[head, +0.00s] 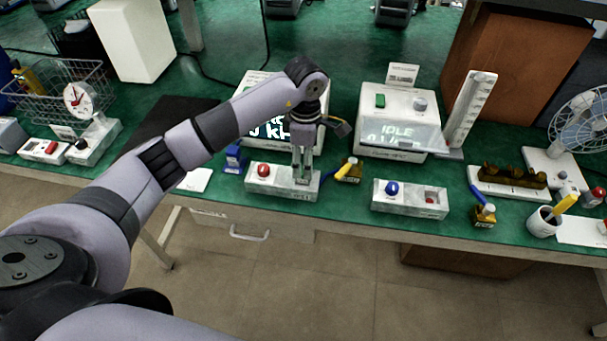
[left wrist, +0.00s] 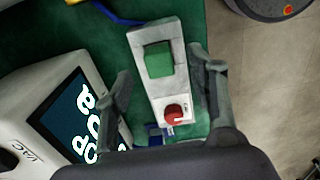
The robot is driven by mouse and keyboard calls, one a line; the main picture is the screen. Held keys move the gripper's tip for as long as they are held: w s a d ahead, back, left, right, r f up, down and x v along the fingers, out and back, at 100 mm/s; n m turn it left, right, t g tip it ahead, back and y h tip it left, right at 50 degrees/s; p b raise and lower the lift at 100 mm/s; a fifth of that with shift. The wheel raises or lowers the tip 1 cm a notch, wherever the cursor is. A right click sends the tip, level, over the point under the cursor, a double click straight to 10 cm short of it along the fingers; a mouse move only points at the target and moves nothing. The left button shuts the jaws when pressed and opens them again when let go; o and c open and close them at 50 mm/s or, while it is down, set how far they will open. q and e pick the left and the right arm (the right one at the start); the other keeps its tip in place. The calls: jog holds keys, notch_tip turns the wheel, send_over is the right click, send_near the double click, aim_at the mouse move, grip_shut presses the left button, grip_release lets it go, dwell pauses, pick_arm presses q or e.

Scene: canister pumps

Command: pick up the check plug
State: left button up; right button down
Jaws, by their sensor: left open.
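A green square block (left wrist: 158,60), which may be the check plug, sits on a pale box (left wrist: 143,40) with a red knob (left wrist: 174,112). No label shows which part is the plug. In the head view the same box (head: 281,190) stands near the table's front edge, its red knob (head: 263,170) at the left. My left gripper (head: 302,177) points down over the box's right part and hides the block there. In the left wrist view its fingers (left wrist: 163,73) are open on either side of the box, with nothing held. My right gripper is not in view.
A display unit (head: 257,83) stands behind the box. A second box with a blue knob (head: 410,198) and an IDLE unit (head: 400,120) stand further right.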

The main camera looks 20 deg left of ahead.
pick_arm(q)
jog(key=f, duration=0.1)
jog(key=f+p, duration=0.1)
jog(key=f, duration=0.1)
jog(key=shift+a+f, duration=0.25)
jog(key=shift+f, duration=0.7)
jog(key=shift+c, duration=0.4)
grip_shut()
